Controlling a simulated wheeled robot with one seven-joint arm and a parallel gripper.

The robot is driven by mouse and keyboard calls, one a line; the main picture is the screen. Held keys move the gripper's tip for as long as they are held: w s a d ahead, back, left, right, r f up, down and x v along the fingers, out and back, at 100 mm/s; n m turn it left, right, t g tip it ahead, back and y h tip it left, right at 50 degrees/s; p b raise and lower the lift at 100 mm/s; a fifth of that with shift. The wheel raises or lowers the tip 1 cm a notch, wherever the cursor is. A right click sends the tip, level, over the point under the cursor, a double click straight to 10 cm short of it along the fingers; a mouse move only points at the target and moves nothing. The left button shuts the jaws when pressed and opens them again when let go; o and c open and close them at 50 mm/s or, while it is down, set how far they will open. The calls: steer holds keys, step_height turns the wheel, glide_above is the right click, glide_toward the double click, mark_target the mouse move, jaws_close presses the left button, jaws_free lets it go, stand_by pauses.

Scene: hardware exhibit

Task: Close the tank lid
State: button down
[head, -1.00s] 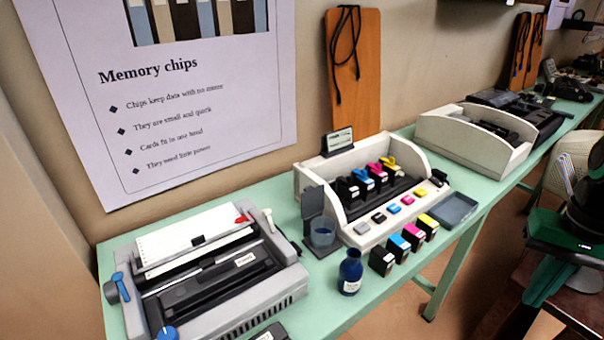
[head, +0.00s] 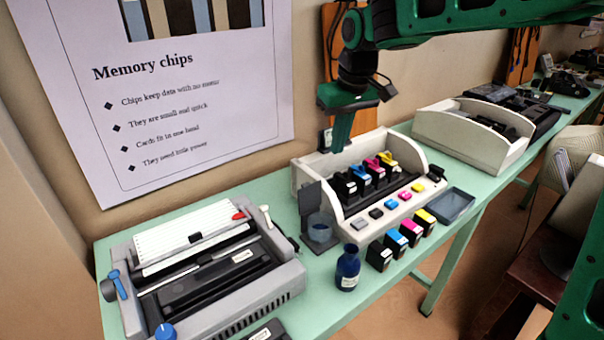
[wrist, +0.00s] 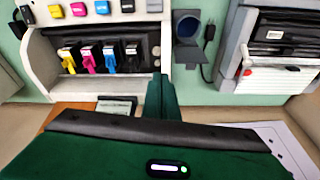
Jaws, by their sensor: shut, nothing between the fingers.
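A small grey tank (head: 320,233) stands on the green table at the left end of the white printer. Its dark flat lid (head: 310,198) stands upright, open, on the wall side of the tank. In the wrist view the round tank (wrist: 187,26) and the raised lid (wrist: 188,56) show right of the finger. My gripper (head: 338,148) is shut and empty, pointing down above the printer's back left corner, higher than the lid and apart from it. In the wrist view my gripper (wrist: 161,82) shows at the centre, left of the lid.
The white printer (head: 304,180) with several ink cartridges is right of the tank. A blue bottle (head: 347,270) stands in front. A grey binding machine (head: 279,281) is to the left. The wall with a poster (head: 205,120) is behind.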

steer(key=n, duration=0.2)
glide_above(308, 195)
steer(key=w+a, duration=0.2)
steer(key=w, duration=0.3)
step_height(308, 195, down, 9)
steer(key=s, duration=0.1)
steer(key=shift+s+d+y, duration=0.25)
steer(key=shift+d+y, duration=0.05)
steer(key=shift+d, duration=0.05)
steer(key=shift+s+a+f, duration=0.1)
steer(key=shift+s, duration=0.05)
